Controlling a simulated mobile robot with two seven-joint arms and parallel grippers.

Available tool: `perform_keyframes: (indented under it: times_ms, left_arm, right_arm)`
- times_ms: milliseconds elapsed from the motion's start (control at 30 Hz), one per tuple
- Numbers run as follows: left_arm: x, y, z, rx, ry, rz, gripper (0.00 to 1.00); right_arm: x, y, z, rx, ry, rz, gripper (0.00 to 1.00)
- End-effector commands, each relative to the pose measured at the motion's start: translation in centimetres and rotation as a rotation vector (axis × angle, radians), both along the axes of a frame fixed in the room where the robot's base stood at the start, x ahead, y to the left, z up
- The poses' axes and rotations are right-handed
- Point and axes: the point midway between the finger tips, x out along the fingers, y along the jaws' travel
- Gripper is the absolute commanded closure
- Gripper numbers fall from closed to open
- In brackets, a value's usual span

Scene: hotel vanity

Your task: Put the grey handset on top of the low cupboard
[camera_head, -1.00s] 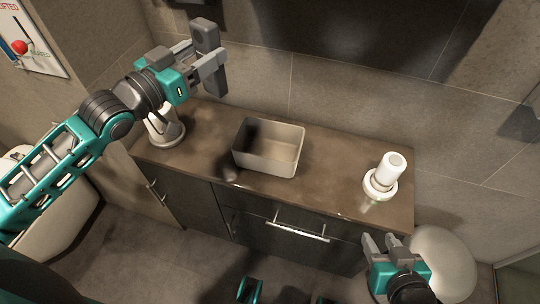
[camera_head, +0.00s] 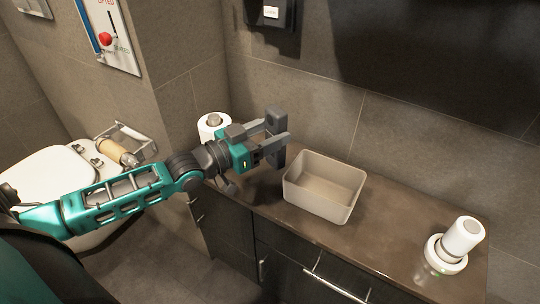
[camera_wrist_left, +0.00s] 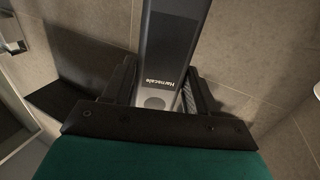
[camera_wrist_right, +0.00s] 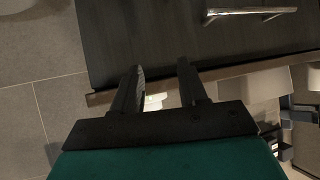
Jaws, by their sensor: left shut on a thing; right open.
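My left gripper (camera_head: 281,143) is shut on the grey handset (camera_head: 274,121) and holds it upright above the back left of the low cupboard (camera_head: 385,240). In the left wrist view the handset (camera_wrist_left: 172,45) stands between both fingers, its dark label facing the camera. Its lower end appears clear of the brown top, but the exact gap is hard to tell. My right gripper (camera_wrist_right: 160,75) is open and empty in the right wrist view, in front of a dark cupboard front; the head view does not show it.
An open beige bin (camera_head: 323,188) stands on the top just right of the handset. A white cylinder (camera_head: 213,125) stands at the left end and a white dispenser (camera_head: 460,240) at the right. The wall lies close behind. Bare top shows between bin and dispenser.

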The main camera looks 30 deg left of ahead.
Motion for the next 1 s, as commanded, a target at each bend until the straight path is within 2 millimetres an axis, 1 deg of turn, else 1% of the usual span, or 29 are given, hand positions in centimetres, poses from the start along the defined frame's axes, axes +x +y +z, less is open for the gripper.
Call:
perform_keyframes:
  times_ms: [67, 167, 300, 400, 533, 767, 800, 1000]
  left_arm:
    - [0.0, 0.0, -0.4, 0.000, -0.002, 0.000, 0.76]
    - [0.0, 0.0, -1.3, 0.001, 0.000, 0.000, 0.76]
    - [0.0, 0.0, -3.6, 0.001, 0.000, 0.001, 0.76]
    - [0.1, 0.0, -4.6, 0.001, -0.002, 0.000, 0.76]
    - [0.0, 0.0, -4.5, 0.001, -0.004, 0.000, 0.76]
    - [0.0, 0.0, -4.9, 0.001, -0.003, 0.000, 0.76]
    - [0.0, 0.0, -4.8, 0.001, -0.002, 0.000, 0.40]
    - [0.0, 0.0, -4.8, 0.001, 0.000, 0.000, 0.21]
  right_arm:
    - [0.1, 0.1, 0.2, 0.005, -0.008, 0.002, 0.57]
    - [0.1, 0.3, -0.1, 0.007, -0.006, 0.001, 0.57]
    - [0.1, 0.5, -1.1, 0.013, 0.005, 0.003, 0.57]
    - [0.2, 0.8, -0.9, 0.020, 0.000, 0.005, 0.57]
    - [0.4, 1.0, -0.3, 0.023, -0.004, 0.007, 0.57]
    - [0.5, 1.0, -0.5, 0.023, -0.005, 0.009, 0.57]
    - [0.5, 1.0, -0.4, 0.023, -0.005, 0.009, 0.57]
    - [0.5, 1.0, -0.5, 0.021, -0.006, 0.010, 0.57]
